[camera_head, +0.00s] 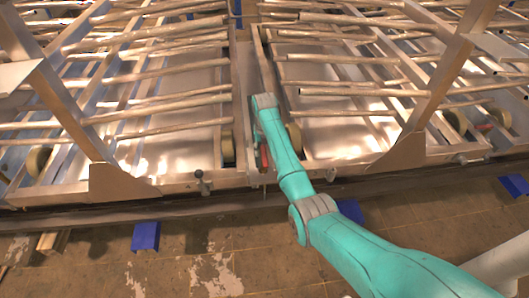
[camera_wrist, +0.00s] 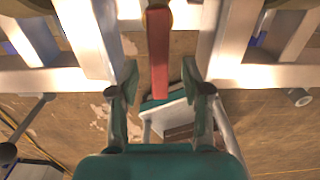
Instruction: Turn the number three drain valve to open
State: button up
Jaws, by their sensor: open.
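A red bar-shaped handle (camera_wrist: 160,60), which looks like a valve lever, runs down the middle of the wrist view from a round brass-coloured end at the top. A bit of red (camera_head: 264,155) also shows beside my arm in the head view. My gripper (camera_wrist: 158,72) is open, with one finger on each side of the red handle in the picture. Gaps show between the handle and both fingers. I cannot tell whether the fingers are level with it in depth. My arm hides most of the gripper in the head view. No valve number is readable.
Metal frames with rows of tubes (camera_head: 160,100) stand on both sides. A small dark-topped lever (camera_head: 200,182) sits on the front rail to the left, and another fitting (camera_head: 460,158) to the right. Blue blocks (camera_head: 146,236) lie below the rail. The worn floor in front is mostly clear.

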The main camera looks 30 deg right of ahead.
aim_at(265, 155)
notch_tip(265, 155, up, 11)
jog(key=shift+f, duration=0.15)
dwell(0.7)
